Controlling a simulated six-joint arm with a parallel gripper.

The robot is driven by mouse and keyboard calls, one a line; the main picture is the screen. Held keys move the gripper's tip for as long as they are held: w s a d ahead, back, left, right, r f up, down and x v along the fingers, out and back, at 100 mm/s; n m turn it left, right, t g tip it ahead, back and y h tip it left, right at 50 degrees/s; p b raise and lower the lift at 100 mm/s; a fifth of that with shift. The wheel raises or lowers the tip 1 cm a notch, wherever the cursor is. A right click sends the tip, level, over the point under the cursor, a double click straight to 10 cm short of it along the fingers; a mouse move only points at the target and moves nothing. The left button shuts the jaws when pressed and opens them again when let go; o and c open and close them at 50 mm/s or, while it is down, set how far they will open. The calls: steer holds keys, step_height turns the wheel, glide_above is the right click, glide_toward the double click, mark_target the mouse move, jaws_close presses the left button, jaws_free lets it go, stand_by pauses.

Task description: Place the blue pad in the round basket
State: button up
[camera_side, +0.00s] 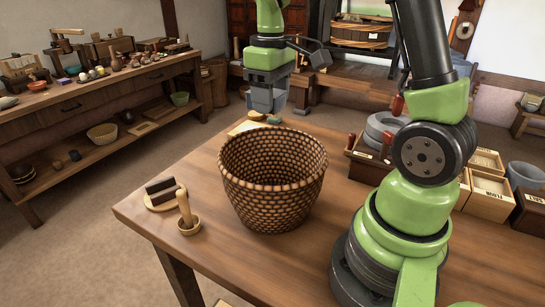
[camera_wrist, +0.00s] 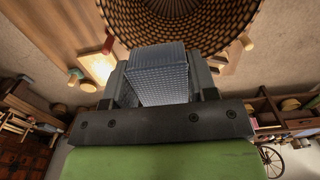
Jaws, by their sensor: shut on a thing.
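The round basket (camera_side: 272,205) is a brown woven bowl standing upright on the wooden table. Its woven wall also fills the top of the wrist view (camera_wrist: 225,30). My gripper (camera_side: 266,101) points down behind the basket in the side view, over the table's far edge, and is not over the basket's mouth. In the wrist view my gripper (camera_wrist: 163,80) is shut on the blue pad (camera_wrist: 160,78), a blue-grey ribbed block between the two fingers. In the side view I cannot make the pad out clearly from the grey fingers.
Wooden boxes (camera_side: 490,195) and grey stone rings (camera_side: 384,128) stand right.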

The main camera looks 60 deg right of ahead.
step_height(320, 180, down, 17)
steer(key=shift+f, duration=0.1)
stand_by(0.4)
steer(key=shift+f, duration=0.3)
steer(key=o, duration=0.9)
